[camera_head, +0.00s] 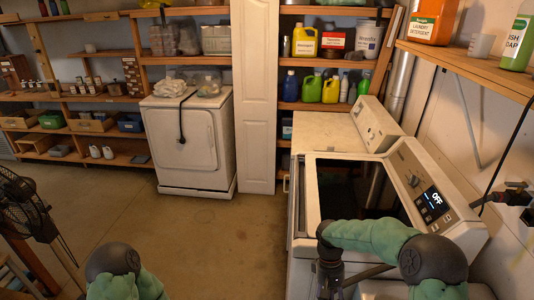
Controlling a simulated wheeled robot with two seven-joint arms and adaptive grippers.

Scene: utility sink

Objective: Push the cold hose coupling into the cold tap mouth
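A dark tap-like fitting (514,196) with a reddish part sticks out from the wall at the right edge; I cannot tell whether it is the cold tap, and its mouth is not clear. A thin dark hose or cable (505,150) runs down the wall beside it. I cannot make out the cold hose coupling. My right gripper (330,288) points down at the bottom, in front of the washer and well left of the fitting. Its fingertips are cut off or too dark to read. My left arm shows only at the bottom left; its gripper is out of frame.
A washer (402,172) with a dark opening on top and a panel reading OFF stands at right. A wall shelf (470,68) with bottles overhangs it. A white dryer (190,142) and loaded shelves line the back. A fan (22,205) stands left. The middle floor is clear.

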